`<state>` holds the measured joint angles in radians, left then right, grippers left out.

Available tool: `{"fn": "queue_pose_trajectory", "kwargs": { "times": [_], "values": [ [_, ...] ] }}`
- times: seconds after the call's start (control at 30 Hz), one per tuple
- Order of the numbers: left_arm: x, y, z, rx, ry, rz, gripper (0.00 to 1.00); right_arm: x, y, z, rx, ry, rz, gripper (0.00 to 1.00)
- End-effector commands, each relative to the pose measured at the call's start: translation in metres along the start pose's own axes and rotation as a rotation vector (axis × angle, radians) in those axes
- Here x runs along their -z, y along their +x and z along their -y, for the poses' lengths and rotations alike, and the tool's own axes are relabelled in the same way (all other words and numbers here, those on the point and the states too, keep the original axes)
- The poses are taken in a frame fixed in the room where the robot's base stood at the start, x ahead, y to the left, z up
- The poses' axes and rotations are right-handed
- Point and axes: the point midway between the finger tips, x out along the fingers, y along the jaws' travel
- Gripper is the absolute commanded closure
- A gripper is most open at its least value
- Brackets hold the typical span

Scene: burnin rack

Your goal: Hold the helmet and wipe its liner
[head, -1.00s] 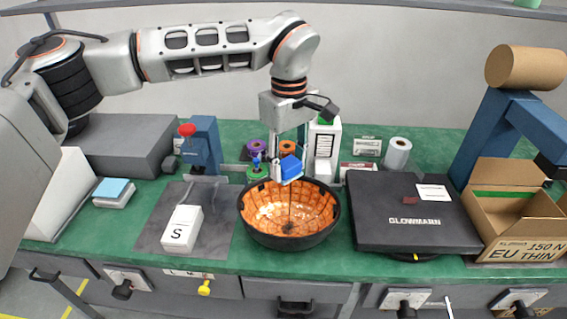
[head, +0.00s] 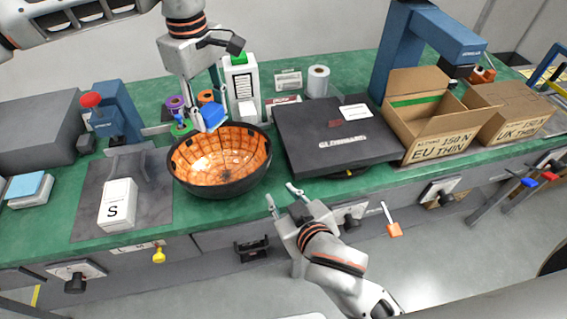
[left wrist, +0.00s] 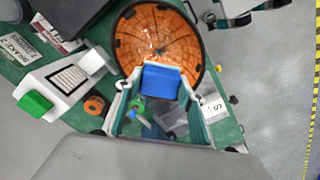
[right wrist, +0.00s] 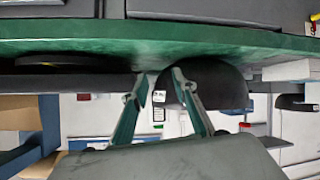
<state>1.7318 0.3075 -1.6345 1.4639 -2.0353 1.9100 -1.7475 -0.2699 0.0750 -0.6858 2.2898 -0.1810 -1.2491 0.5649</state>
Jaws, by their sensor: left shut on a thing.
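The helmet (head: 222,188) lies open side up on the green bench, a dark shell with an orange liner (head: 215,160). It also shows in the left wrist view (left wrist: 120,58), and its dark shell shows in the right wrist view (right wrist: 222,88). My left gripper (head: 205,110) is shut on a blue block (head: 214,117), held at the helmet's far rim; the block also shows in the left wrist view (left wrist: 162,82). I cannot tell whether it touches the liner. My right gripper (head: 283,196) is open and empty, in front of the bench edge, near the helmet's front right side.
A white box marked S (head: 118,203) stands on a grey mat at left. Drawer handles line the bench front.

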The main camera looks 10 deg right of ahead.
Motion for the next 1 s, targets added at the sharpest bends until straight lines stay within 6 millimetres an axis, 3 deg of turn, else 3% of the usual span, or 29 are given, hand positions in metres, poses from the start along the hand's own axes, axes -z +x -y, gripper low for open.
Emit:
{"fn": "queue_pose_trajectory", "kwargs": {
  "times": [0.03, 0.2, 0.47, 0.67, 1.0],
  "values": [
    [0.000, 0.000, 0.000, 0.000, 0.000, 0.000, 0.79, 0.023, -0.006, -0.005, -0.020, 0.061, -0.034, 0.72],
    [0.000, 0.000, 0.000, 0.000, 0.000, 0.000, 0.79, 0.066, -0.023, -0.018, -0.059, 0.255, -0.103, 0.72],
    [0.000, 0.000, 0.000, 0.000, 0.000, 0.000, 0.79, 0.089, -0.030, -0.026, -0.077, 0.363, -0.144, 0.72],
    [0.000, 0.000, 0.000, 0.000, 0.000, 0.000, 0.79, 0.092, -0.005, -0.029, -0.078, 0.362, -0.144, 0.72],
    [0.000, 0.000, 0.000, 0.000, 0.000, 0.000, 0.79, 0.099, 0.054, -0.035, -0.077, 0.362, -0.144, 0.72]
  ]
}}
